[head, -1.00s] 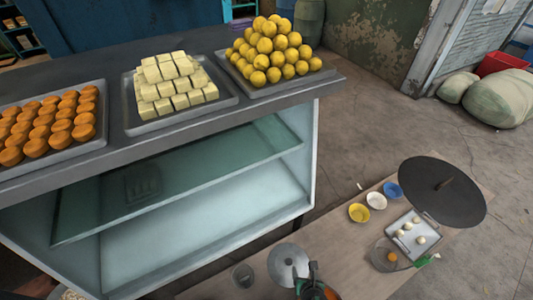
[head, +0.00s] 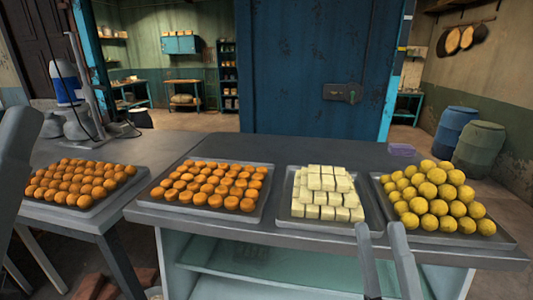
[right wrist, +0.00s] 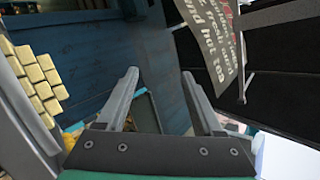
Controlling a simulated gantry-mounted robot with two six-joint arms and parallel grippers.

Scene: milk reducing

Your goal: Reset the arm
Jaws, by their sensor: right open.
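My right gripper (head: 380,230) is at the lower right of the head view, in front of the counter's front edge. Its two fingers point up, apart, with nothing between them. The right wrist view also shows the right gripper (right wrist: 159,72) open and empty. A grey part of my left arm (head: 15,150) cuts into the left edge of the head view. Whether its jaws are open or shut cannot be told.
The counter (head: 150,213) bears trays of orange sweets (head: 210,185), white blocks (head: 325,192) and yellow balls (head: 435,200). A side table (head: 60,217) holds another tray of orange sweets (head: 80,182). A blue door (head: 310,70) and barrels (head: 455,130) stand behind.

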